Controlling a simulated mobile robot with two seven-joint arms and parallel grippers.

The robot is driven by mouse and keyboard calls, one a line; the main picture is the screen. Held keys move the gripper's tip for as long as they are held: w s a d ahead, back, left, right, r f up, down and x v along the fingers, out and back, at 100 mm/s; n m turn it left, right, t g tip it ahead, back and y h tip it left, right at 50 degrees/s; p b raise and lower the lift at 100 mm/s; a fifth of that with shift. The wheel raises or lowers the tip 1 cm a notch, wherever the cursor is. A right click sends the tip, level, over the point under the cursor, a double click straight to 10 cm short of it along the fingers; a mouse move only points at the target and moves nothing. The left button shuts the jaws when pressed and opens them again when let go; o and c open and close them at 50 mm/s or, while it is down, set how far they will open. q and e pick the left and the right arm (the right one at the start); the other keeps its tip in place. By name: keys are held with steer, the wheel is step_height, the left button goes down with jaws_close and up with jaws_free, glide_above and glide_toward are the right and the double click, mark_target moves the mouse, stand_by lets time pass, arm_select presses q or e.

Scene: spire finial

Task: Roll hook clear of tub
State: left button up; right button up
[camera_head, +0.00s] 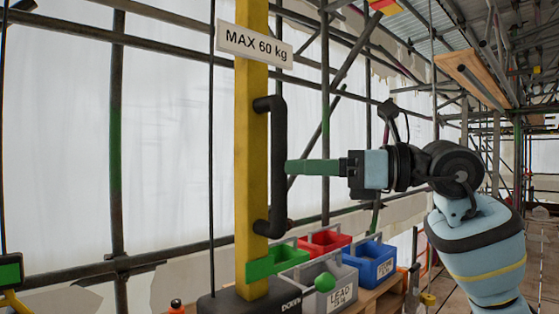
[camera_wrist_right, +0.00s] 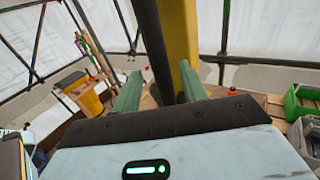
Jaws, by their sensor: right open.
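My right gripper (camera_head: 291,167) comes in from the right at mid-height. Its green fingers reach the black handle (camera_head: 279,180) on the yellow post (camera_head: 252,120). In the right wrist view my right gripper (camera_wrist_right: 160,85) is open, with the dark handle (camera_wrist_right: 153,45) between its fingers and the yellow post (camera_wrist_right: 181,38) behind. I cannot tell whether a finger touches the handle. The post stands in a dark base (camera_head: 250,301). No hook can be made out. Several tubs stand behind the post; I cannot tell which one the task means. My left gripper is not in view.
A grey tub (camera_head: 340,293) marked LEAD, a blue tub (camera_head: 372,262), a red tub (camera_head: 324,240) and a green tub (camera_head: 287,258) share a wooden surface. Scaffold poles (camera_head: 116,150) and white sheeting stand behind. A MAX 60 kg sign (camera_head: 256,46) is on the post.

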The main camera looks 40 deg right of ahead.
mark_target(279, 166)
steer(key=shift+p+x, duration=0.4)
steer(key=shift+x, duration=1.9)
jaws_close()
